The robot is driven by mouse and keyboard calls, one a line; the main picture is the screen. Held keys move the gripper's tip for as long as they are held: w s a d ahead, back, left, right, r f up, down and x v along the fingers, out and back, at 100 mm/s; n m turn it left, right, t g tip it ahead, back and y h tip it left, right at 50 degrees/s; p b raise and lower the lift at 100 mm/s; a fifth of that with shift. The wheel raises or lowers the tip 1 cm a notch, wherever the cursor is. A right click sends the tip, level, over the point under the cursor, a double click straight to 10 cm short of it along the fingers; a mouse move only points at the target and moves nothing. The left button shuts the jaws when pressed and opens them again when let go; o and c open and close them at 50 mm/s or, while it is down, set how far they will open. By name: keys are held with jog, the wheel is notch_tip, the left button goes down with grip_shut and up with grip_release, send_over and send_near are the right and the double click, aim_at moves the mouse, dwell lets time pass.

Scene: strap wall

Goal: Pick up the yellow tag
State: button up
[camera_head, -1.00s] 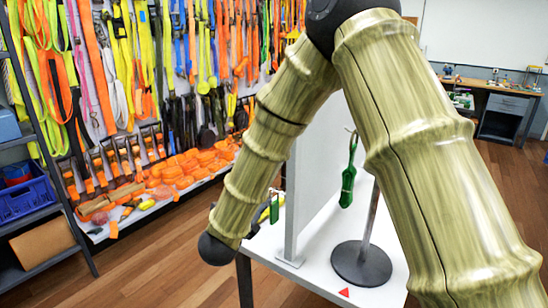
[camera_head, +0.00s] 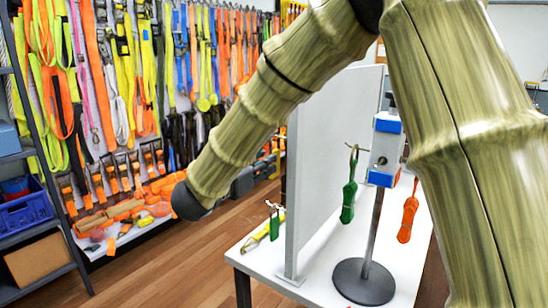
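A yellow tag-like piece (camera_head: 254,240) shows at the left end of the white table, left of the upright grey panel. It is small and slanted, and I cannot tell if it lies flat or hangs. A green tag (camera_head: 274,226) is beside it, under a small hook and ring. My arm crosses the view, and its dark rounded joint is above and left of the yellow piece. My gripper is not in view.
The upright panel (camera_head: 314,170) divides the table (camera_head: 318,282). Right of it are a hanging green tag (camera_head: 348,202), an orange tag (camera_head: 407,215) and a round-based stand (camera_head: 364,282) with a blue-and-white block (camera_head: 384,150). A strap wall and blue crate (camera_head: 22,208) are left. Floor between is clear.

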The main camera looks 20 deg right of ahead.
jog(key=shift+p+x, duration=1.2)
jog(key=shift+x, duration=1.15)
jog(key=shift+w+d, duration=0.25)
jog(key=shift+d, duration=0.3)
grip_shut()
